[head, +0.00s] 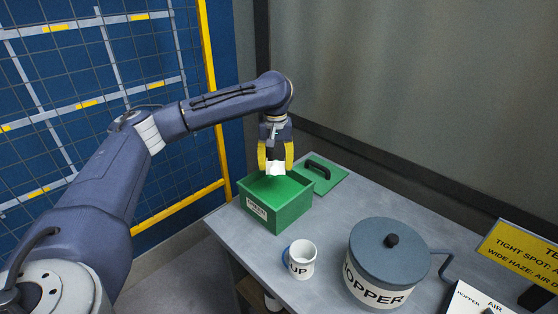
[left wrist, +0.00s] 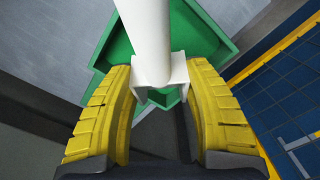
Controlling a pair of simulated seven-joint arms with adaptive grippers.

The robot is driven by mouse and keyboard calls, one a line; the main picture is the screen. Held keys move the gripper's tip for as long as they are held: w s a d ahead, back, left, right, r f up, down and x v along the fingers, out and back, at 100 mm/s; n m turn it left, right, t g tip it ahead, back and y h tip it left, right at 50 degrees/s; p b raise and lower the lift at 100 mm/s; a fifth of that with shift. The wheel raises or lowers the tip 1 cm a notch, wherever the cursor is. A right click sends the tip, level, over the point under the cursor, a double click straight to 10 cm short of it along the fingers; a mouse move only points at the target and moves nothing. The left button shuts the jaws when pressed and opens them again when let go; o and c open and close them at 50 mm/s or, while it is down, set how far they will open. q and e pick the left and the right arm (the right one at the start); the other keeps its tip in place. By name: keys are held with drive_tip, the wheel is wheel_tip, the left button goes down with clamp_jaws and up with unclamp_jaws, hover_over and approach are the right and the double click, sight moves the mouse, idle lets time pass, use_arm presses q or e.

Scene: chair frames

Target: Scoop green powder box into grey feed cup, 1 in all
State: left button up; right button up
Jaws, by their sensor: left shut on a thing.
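The green powder box (head: 280,212) stands on the table with its top open and a white label on its front. Its inside looks green, but I cannot tell the powder from the walls. My left gripper (head: 275,165), with yellow fingers, is above the box's far side, shut on a white scoop (left wrist: 148,35). In the left wrist view the scoop lies between the fingers, with the green box (left wrist: 212,38) behind it. I cannot tell whether the scoop holds powder. The pale grey cup (head: 302,262), lettered "UP" where visible, stands upright in front of the box. My right gripper is out of view.
A green lid (head: 324,176) with a black handle lies behind the box. A grey-lidded hopper pot (head: 385,260) stands right of the cup. A yellow sign (head: 520,260) and a white panel (head: 478,300) are at the right. A grey wall closes off the table's back.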

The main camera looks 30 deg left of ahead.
use_arm(q)
wheel_tip(320, 180, down, 9)
drive_tip(key=shift+r, duration=0.2)
idle(0.6)
drive_tip(key=shift+w+a, duration=0.1)
drive_tip(key=shift+a, duration=0.1)
idle(0.5)
drive_tip(key=shift+a, duration=0.25)
drive_tip(key=shift+d, duration=0.45)
idle(0.3)
drive_tip(key=shift+a, duration=0.5)
drive_tip(key=shift+r, duration=0.1)
drive_tip(key=shift+r, duration=4.8)
